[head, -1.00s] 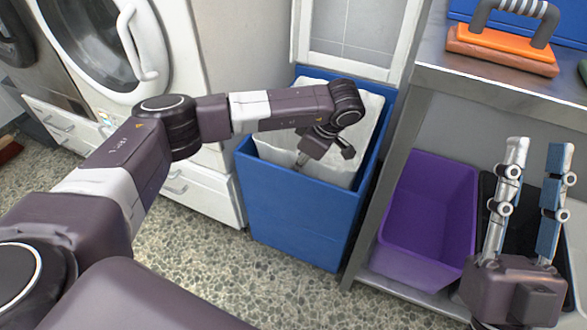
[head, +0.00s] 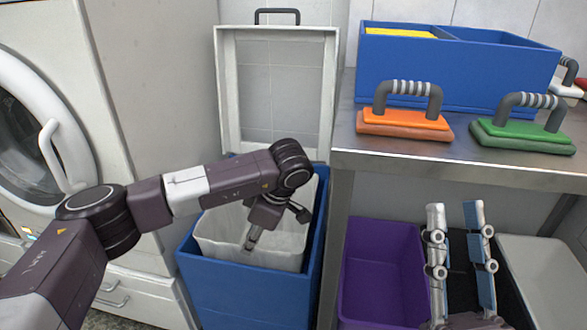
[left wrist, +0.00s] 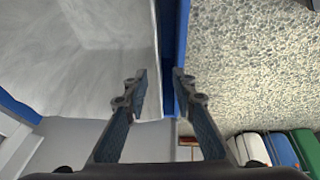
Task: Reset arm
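My left arm comes in from the left in the head view. Its gripper (head: 253,236) points down over the white-lined opening of the blue bin (head: 245,296). My right gripper (head: 458,208) points up at the lower right of the head view, fingers apart and empty, in front of the shelf.
A metal table (head: 450,160) holds an orange-topped brush (head: 403,122), a green-topped brush (head: 522,135) and a divided blue box (head: 440,75). Below are a purple tub (head: 380,270) and a pale container (head: 540,275). A washing machine (head: 35,150) stands left. The bin's lid (head: 275,90) is raised.

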